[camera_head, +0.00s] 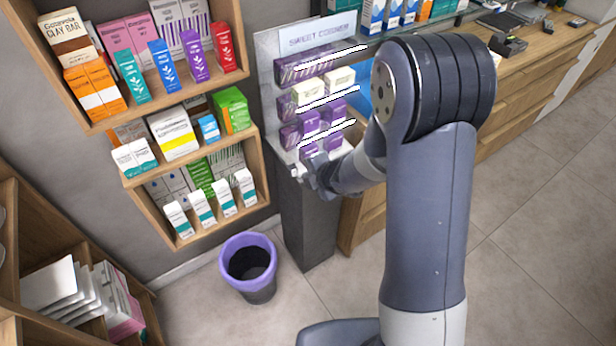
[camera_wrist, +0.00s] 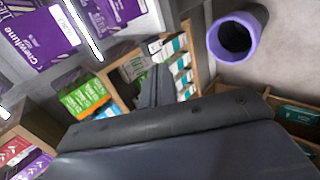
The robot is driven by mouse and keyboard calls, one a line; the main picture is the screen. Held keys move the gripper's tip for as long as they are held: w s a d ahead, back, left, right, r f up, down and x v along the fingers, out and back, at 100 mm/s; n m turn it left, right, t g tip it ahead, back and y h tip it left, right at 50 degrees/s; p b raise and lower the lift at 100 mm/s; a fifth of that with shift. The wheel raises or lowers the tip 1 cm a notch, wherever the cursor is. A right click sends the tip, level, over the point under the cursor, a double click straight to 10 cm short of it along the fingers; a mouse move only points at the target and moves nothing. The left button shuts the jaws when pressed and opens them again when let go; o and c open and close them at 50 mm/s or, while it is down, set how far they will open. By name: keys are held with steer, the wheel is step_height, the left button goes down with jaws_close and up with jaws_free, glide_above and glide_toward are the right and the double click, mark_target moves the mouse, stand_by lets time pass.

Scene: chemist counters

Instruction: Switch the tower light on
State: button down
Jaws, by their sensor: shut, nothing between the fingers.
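The tower is a grey display stand (camera_head: 262,60) with a "SWEET CORNER" sign (camera_head: 317,34) and shelves of purple and cream boxes. The light strips (camera_head: 328,98) along its shelf edges show bright white; one strip also shows in the wrist view (camera_wrist: 84,32). My gripper (camera_head: 300,172) is at the tower's lower front, just below the bottom shelf. In the wrist view my gripper (camera_wrist: 154,88) is shut and empty, its narrow fingers pointing past the tower's side. I cannot make out a switch, nor whether the fingers touch the tower.
Wooden wall shelves (camera_head: 262,142) with medicine boxes hang left of the tower. A purple-rimmed bin (camera_head: 230,246) stands on the floor below them. A wooden drawer counter (camera_head: 520,98) runs behind my arm to the right. The tiled floor (camera_head: 540,220) at right is clear.

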steer(key=w+r+p+v, duration=0.1)
steer(key=v, duration=0.5)
steer(key=shift+s+r+p, duration=0.2)
steer(key=shift+p, duration=0.2)
steer(key=shift+a, duration=0.15)
